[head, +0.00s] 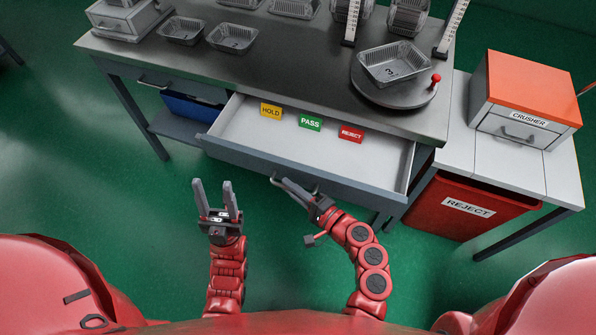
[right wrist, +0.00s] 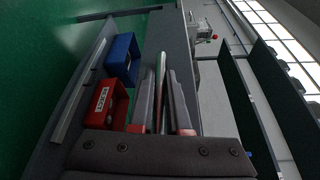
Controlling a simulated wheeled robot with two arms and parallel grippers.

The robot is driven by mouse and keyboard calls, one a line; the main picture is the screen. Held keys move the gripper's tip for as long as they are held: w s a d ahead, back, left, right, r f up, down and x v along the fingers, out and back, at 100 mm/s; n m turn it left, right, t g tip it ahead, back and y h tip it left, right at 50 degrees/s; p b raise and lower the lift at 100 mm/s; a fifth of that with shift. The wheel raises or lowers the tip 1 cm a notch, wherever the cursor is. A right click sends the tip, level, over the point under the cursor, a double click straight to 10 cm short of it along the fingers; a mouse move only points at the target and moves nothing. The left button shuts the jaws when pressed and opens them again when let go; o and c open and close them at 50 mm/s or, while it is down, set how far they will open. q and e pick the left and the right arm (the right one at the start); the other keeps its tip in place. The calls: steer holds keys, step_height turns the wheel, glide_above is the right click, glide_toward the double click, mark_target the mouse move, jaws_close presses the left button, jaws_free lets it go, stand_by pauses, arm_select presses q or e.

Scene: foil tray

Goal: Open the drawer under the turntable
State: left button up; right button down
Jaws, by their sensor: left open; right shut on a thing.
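The drawer (head: 228,128) under the turntable (head: 393,97) is pulled out from the bench, its pale inside visible. My right gripper (head: 283,183) is at the drawer's front, shut on the drawer handle (head: 315,190). Its fingers show close together in the right wrist view (right wrist: 168,85); the grip itself is hard to make out there. My left gripper (head: 213,190) is open and empty, apart from the drawer, over the green floor.
A foil tray (head: 392,64) marked 3 sits on the turntable, beside a red-knobbed lever (head: 435,80). More foil trays (head: 232,38) stand on the bench. An orange-topped crusher (head: 525,100) and a red REJECT bin (head: 465,207) are at right. A blue bin (head: 190,107) is at left.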

steer(key=s+a, duration=0.2)
steer(key=s, duration=0.4)
steer(key=shift+b, duration=0.35)
steer(key=c, duration=0.9)
jaws_free()
steer(key=shift+w, duration=0.1)
